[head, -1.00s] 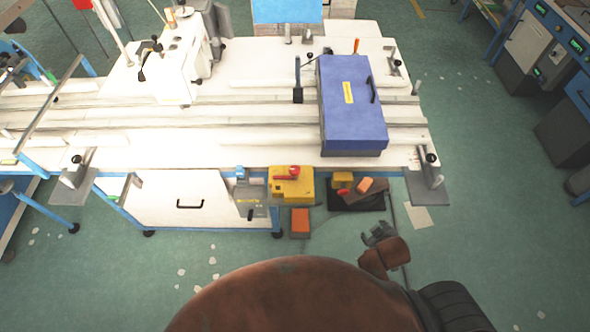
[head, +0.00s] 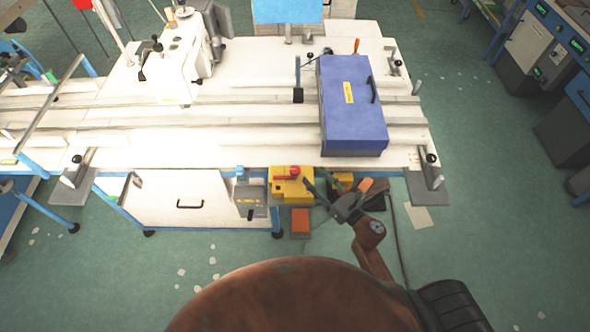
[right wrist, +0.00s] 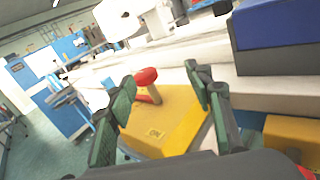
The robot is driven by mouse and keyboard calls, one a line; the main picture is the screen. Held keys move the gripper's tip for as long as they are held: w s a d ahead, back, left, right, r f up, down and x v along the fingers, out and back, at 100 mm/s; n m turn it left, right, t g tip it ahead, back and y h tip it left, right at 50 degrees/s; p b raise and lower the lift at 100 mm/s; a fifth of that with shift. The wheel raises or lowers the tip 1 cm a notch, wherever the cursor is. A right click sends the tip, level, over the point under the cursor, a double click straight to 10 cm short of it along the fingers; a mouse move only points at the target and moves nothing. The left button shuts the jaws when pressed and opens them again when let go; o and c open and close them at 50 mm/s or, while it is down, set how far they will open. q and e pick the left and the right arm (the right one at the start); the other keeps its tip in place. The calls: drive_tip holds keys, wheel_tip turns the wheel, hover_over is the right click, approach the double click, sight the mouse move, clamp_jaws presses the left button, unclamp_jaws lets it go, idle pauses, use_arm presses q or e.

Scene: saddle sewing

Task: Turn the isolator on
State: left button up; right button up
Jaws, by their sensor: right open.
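The isolator is a yellow box (head: 292,188) with a red handle (head: 288,172), mounted at the front edge of the sewing table. In the right wrist view the yellow box (right wrist: 170,120) and its red handle (right wrist: 147,78) lie ahead, between my fingers. My right gripper (head: 318,190) is open and empty, just right of the yellow box in the head view. In the right wrist view its two green-padded fingers (right wrist: 160,95) are spread on either side of the handle, apart from it. My left gripper is not in view.
A grey box (head: 250,200) hangs left of the isolator under the white table (head: 200,150). A blue case (head: 350,105) lies on the table above right. A smaller yellow box (head: 343,180) and orange pedal (head: 300,222) are nearby.

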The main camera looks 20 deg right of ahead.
sight(299, 173)
drive_tip(key=a+n+y, duration=0.1)
drive_tip(key=a+n, duration=0.1)
drive_tip(key=shift+s+a+f+n+g+y, duration=0.15)
drive_tip(key=shift+f+n+g+y, duration=0.15)
drive_tip(key=shift+f+g+y, duration=0.1)
drive_tip(key=p+x, duration=0.1)
drive_tip(key=x, duration=0.6)
drive_tip(key=shift+a+f, duration=0.1)
drive_tip(key=shift+a, duration=0.1)
drive_tip(key=shift+c, duration=0.2)
clamp_jaws()
